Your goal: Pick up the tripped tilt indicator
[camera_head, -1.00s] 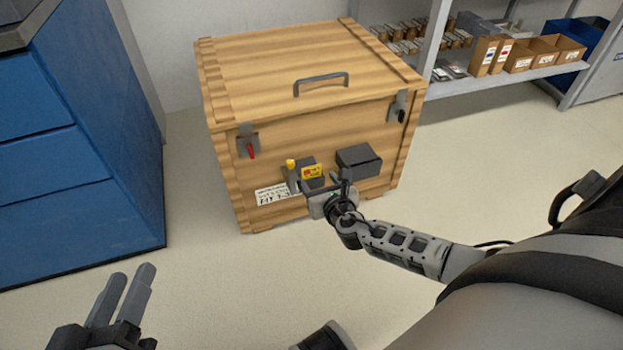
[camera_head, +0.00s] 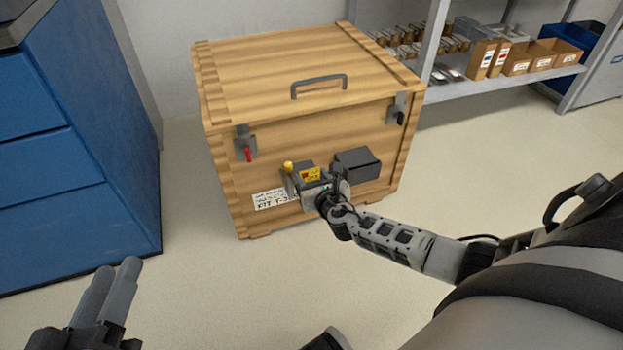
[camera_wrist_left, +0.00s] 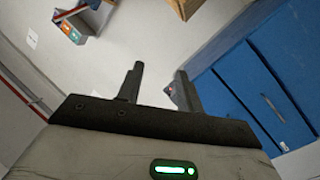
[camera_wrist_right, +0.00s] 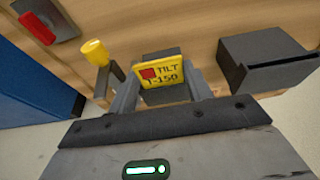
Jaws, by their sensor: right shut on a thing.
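The tilt indicator (camera_head: 313,174) has a yellow face and sits at the front of the wooden crate (camera_head: 235,195). In the right wrist view the indicator (camera_wrist_right: 162,77) shows a red square and lettering that reads "TILT" and roughly "T-150". My right gripper (camera_head: 322,186) is shut on it, one finger on each side. In the right wrist view the gripper (camera_wrist_right: 162,92) hides its lower part. I cannot tell whether the indicator still touches its dark grey mount. My left gripper (camera_head: 118,282) is open and empty, low at the left, away from the crate.
A yellow knob (camera_wrist_right: 95,52) on a bracket stands just left of the indicator. A dark box (camera_head: 357,165) sticks out on its right. The crate has a red-tabbed latch (camera_head: 246,145) and a lid handle (camera_head: 319,85). A blue cabinet (camera_head: 75,190) stands left; floor is clear in front.

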